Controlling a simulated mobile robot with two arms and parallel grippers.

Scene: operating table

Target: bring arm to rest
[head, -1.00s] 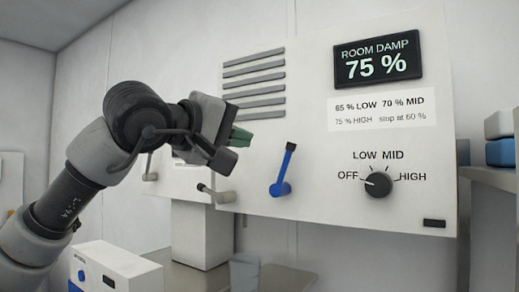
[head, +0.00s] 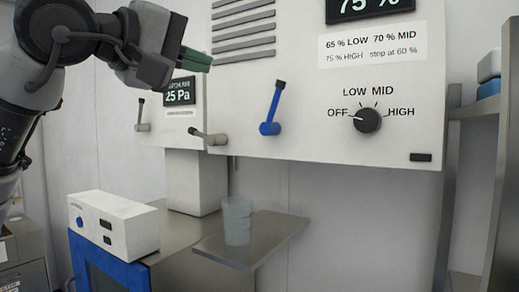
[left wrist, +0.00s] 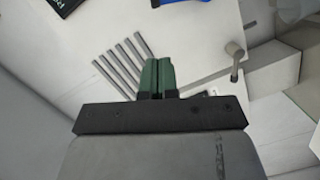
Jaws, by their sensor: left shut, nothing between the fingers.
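My left gripper (head: 207,60) is at the upper left of the head view, its green fingers together with nothing between them. It is in front of the white wall panel (head: 310,140), near the slatted vent (head: 243,38), and seems clear of any lever. In the left wrist view the closed green fingers (left wrist: 159,76) point up the picture toward the panel, with the vent slats (left wrist: 122,62) to their left. My right gripper is in no view.
Below are a white box device (head: 115,222) and a clear cup (head: 237,222) on a metal shelf (head: 275,232).

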